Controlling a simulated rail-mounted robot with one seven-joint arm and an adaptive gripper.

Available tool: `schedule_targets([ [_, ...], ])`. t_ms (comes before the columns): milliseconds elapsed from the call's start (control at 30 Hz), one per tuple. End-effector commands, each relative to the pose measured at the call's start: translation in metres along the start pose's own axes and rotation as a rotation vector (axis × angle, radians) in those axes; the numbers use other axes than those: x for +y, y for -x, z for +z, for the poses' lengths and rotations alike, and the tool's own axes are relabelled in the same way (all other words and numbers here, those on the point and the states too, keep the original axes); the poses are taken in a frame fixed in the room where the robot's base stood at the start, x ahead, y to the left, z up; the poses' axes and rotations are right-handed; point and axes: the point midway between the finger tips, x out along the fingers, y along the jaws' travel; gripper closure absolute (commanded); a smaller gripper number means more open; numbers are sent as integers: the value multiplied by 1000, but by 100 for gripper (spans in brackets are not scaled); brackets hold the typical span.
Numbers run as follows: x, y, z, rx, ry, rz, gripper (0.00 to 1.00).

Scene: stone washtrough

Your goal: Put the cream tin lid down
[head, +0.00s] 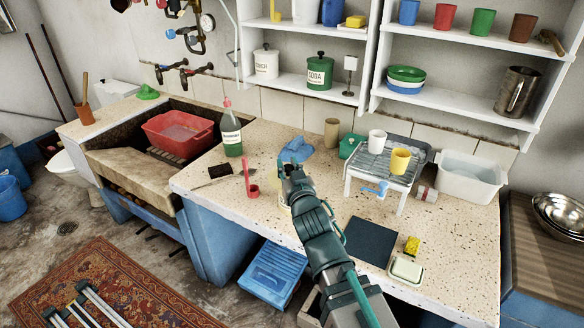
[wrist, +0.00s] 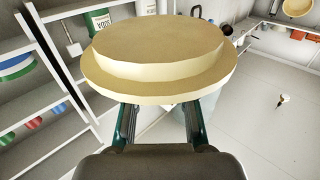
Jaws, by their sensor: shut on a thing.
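The cream tin lid (wrist: 158,62) fills the upper middle of the wrist view, a round pale-yellow disc with a wider rim and a raised step. My gripper (wrist: 160,110) is shut on it, one dark green finger on each side below the rim. In the head view my gripper (head: 291,168) is over the middle of the speckled counter (head: 325,205), close to a blue cloth (head: 298,150). The lid cannot be made out clearly there. A small pale-yellow patch shows behind my arm; I cannot tell what it is.
A grey rack (head: 378,160) with cups stands right. A dark mat (head: 371,241), yellow sponge (head: 412,245) and soap dish (head: 406,270) lie front right. Counter between gripper and mat looks clear.

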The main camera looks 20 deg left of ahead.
Motion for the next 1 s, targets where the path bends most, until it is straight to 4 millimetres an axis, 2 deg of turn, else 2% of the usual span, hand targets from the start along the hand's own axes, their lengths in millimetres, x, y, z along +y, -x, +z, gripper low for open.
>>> schedule_targets([
  [133,-3,8,-4,0,0,-1,100],
  [367,-7,8,-7,0,0,-11,100],
  [467,8,5,-6,-1,0,4,100],
  [567,34,3,-5,-1,1,37,100],
  [667,69,2,-4,-1,0,82,100],
  [867,157,8,1,0,0,202,100],
  [1000,221,21,4,-1,1,291,100],
])
